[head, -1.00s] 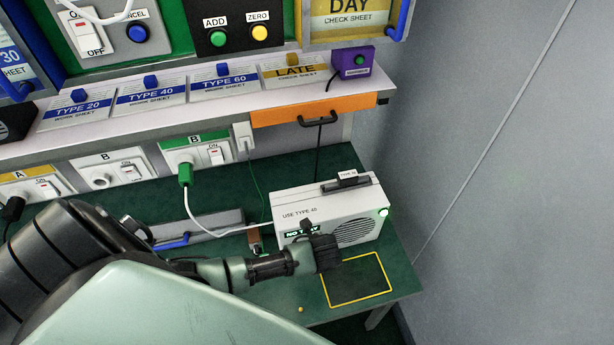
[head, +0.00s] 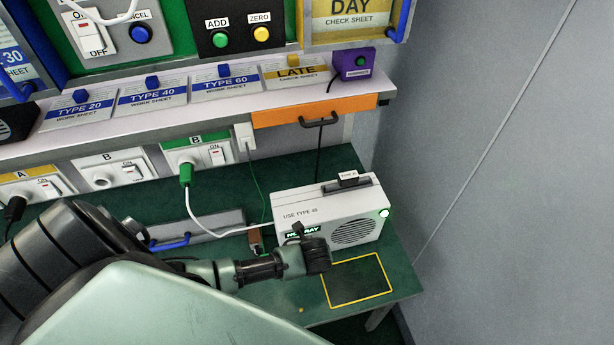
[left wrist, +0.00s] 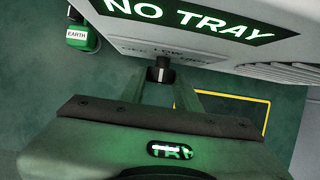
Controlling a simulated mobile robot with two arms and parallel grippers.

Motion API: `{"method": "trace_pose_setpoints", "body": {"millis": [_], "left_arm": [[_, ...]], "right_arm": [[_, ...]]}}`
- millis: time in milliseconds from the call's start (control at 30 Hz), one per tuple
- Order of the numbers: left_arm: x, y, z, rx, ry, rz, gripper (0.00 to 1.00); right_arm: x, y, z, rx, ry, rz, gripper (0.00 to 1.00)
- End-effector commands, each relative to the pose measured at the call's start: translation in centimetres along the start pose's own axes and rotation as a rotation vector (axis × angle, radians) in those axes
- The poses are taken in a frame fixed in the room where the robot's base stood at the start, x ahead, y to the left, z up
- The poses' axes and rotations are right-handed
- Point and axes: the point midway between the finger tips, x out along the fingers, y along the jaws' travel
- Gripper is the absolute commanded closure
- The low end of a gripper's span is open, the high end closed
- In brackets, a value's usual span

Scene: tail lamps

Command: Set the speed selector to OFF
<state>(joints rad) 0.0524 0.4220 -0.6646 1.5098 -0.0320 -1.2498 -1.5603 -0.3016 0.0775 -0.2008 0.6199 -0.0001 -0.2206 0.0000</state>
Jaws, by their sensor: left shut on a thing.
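The white machine (head: 310,212), marked USE TYPE 40, stands on the green bench with a lit NO TRAY display, partly covered by my left arm in the head view. The display (left wrist: 185,15) is large in the left wrist view. Just below it is a small black selector knob (left wrist: 161,70), with a faint LOW label above it. My left gripper (left wrist: 160,82) is shut on this knob, a finger on each side. In the head view the left gripper (head: 299,232) is at the machine's front. The knob's pointing direction and other labels are unclear. My right gripper is not in view.
A yellow-outlined area (head: 357,281) on the bench is empty. A green plug (head: 185,173) with a white cable sits in socket B. A green EARTH plug (left wrist: 82,36) is left of the machine. An orange drawer (head: 314,110) hangs above, with a wall to the right.

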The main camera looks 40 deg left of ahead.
Motion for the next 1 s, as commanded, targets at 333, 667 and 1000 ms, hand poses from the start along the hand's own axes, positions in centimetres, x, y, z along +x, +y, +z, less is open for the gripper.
{"method": "trace_pose_setpoints", "body": {"millis": [333, 667, 1000], "left_arm": [[0.3, 0.8, -0.1, -0.106, 0.001, -0.264, 1.0], [1.0, 1.3, -0.5, -0.226, 0.002, -0.548, 1.0], [1.2, 1.4, -0.6, -0.324, 0.001, -0.776, 1.0]], "right_arm": [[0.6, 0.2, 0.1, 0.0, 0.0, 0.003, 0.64], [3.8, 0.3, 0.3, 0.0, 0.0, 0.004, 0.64], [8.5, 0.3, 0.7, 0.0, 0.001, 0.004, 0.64]]}}
